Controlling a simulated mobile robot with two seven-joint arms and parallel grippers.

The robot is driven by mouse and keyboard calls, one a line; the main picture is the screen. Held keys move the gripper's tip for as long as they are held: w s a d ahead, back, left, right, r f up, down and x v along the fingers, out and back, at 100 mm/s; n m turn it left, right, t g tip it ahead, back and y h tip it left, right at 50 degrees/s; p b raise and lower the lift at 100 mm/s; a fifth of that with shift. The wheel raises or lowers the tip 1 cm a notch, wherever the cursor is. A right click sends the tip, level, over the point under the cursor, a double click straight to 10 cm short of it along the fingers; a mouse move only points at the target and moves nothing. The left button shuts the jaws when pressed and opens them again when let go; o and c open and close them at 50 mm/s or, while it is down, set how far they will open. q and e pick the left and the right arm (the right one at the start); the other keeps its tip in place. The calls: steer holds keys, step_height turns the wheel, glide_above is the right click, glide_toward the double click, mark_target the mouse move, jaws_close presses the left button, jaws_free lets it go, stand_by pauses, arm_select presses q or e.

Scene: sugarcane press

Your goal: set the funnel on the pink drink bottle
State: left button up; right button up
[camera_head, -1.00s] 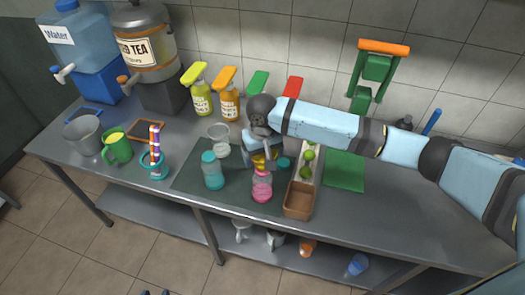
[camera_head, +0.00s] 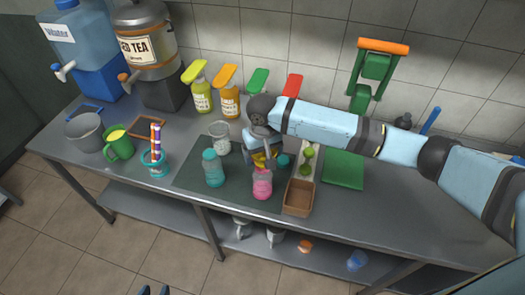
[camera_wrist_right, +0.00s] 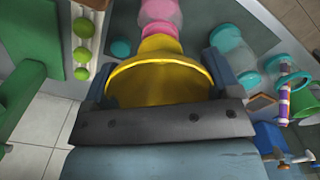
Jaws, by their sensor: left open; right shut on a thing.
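The yellow funnel (camera_head: 262,161) is held in my right gripper (camera_head: 262,150), just behind and above the pink drink bottle (camera_head: 262,184). In the right wrist view, the gripper's fingers (camera_wrist_right: 160,85) stand on both sides of the funnel's wide rim (camera_wrist_right: 160,84). The funnel's narrow end points at the neck of the pink bottle (camera_wrist_right: 160,12) and overlaps it in the picture. I cannot tell whether the spout is in the mouth. The bottle stands upright on the dark mat. My left gripper (camera_head: 156,291) barely shows at the bottom edge, open and away from the table.
A teal bottle (camera_head: 213,170) and a clear jar (camera_head: 219,138) stand left of the pink bottle. A teal lid (camera_head: 283,161), a brown box (camera_head: 298,198) and a tray of limes (camera_head: 307,160) are close on the right. The mat's (camera_head: 195,183) left part is bare.

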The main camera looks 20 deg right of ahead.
stand_by(0.3)
steer(key=o, duration=0.7)
steer(key=shift+o, duration=0.2)
steer(key=shift+r, duration=0.1)
step_height(320, 180, up, 5)
steer(key=p, duration=0.6)
steer(key=shift+f, duration=0.2)
steer(key=shift+r, duration=1.05)
